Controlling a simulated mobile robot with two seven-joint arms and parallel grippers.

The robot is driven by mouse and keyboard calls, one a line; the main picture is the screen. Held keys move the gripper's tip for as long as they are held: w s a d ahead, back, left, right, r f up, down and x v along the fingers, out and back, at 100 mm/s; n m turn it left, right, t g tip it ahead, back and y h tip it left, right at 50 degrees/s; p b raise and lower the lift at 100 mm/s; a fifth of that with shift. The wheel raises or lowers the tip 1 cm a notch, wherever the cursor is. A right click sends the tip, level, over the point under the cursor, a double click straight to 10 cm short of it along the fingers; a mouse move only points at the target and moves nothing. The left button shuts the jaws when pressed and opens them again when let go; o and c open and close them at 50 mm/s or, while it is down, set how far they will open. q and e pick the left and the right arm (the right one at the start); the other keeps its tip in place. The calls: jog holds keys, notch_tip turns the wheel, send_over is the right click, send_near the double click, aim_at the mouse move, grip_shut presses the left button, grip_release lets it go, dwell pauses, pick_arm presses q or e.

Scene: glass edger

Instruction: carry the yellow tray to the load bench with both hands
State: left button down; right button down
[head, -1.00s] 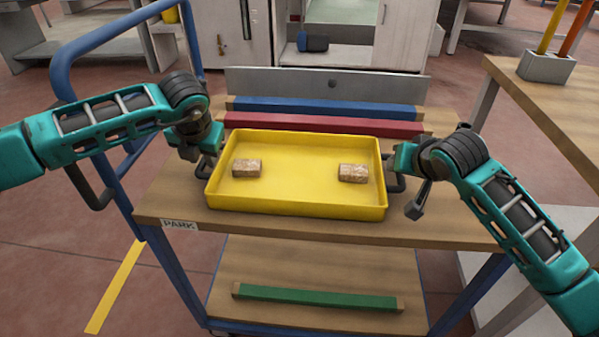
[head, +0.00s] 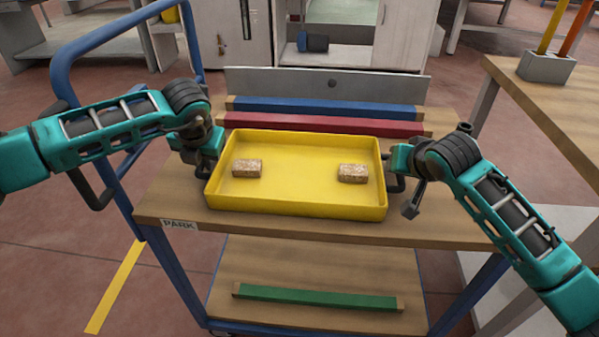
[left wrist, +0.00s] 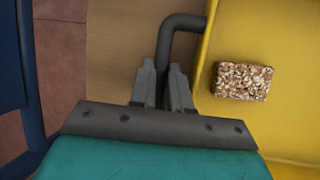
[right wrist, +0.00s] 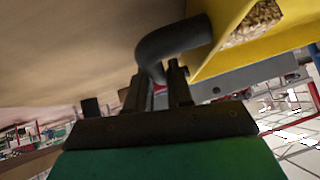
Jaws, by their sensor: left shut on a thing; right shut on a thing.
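The yellow tray (head: 300,170) is on the wooden top of a blue-framed cart, with a cork-like block (head: 247,168) at its left and another (head: 353,173) at its right. My left gripper (head: 207,160) is at the tray's left end; the left wrist view shows its fingers (left wrist: 164,85) shut on the dark tray handle (left wrist: 170,45). My right gripper (head: 398,165) is at the right end; the right wrist view shows its fingers (right wrist: 160,85) around the right handle (right wrist: 165,45). I cannot tell whether the tray touches the cart top.
Blue (head: 325,106) and red (head: 320,124) bars lie behind the tray. A green bar (head: 315,297) lies on the cart's lower shelf (head: 300,265). A wooden bench (head: 550,105) with a grey holder (head: 546,68) stands at the right. A blue cart rail (head: 110,45) rises at the left.

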pick_arm(q)
jog(key=shift+r, duration=0.15)
pick_arm(e)
jog(key=shift+r, duration=0.15)
